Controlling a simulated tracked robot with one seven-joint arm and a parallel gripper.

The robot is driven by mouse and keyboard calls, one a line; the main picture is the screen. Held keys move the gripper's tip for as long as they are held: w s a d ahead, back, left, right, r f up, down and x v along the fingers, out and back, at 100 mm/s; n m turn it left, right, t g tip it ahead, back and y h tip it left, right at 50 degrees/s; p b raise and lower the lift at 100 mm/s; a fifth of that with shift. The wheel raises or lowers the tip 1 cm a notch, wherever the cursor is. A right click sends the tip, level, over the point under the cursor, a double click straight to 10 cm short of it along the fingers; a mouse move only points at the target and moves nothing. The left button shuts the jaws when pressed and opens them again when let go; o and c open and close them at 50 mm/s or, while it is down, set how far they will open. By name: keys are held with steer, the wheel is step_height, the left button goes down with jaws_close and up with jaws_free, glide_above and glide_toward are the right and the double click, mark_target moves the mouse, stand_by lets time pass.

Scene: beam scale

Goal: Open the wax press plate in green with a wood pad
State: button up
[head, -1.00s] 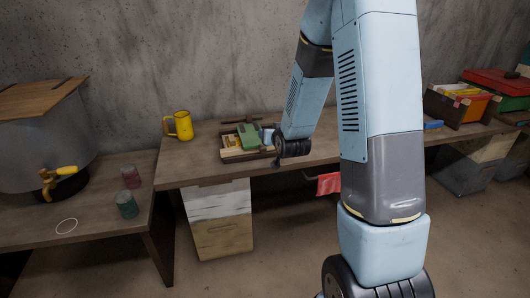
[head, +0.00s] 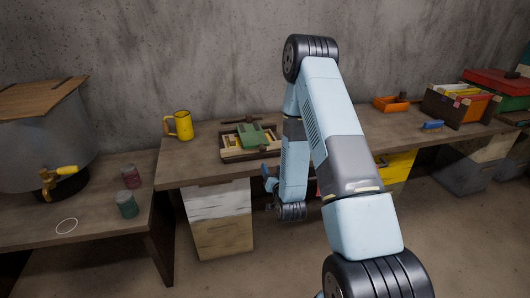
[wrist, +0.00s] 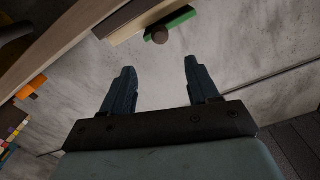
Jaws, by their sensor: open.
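The wax press (head: 234,154) is a wooden frame on the middle table, with pale yellow parts showing inside it. Its green plate (head: 257,136) lies over the frame; I cannot tell its exact angle.
A yellow mug (head: 183,125) stands left of the press. An orange tray (head: 390,104) and a crate of coloured things (head: 443,104) are on the right. Two small cans (head: 126,204) and a large pot (head: 40,135) stand on the left table. The table's front edge is close to my arm.

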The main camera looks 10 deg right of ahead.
mark_target(265, 150)
steer(key=w, duration=1.3)
steer(key=shift+w, duration=0.3)
steer(key=shift+c, duration=0.2)
jaws_close()
steer(key=shift+d, duration=0.2)
steer(key=shift+r, duration=0.15)
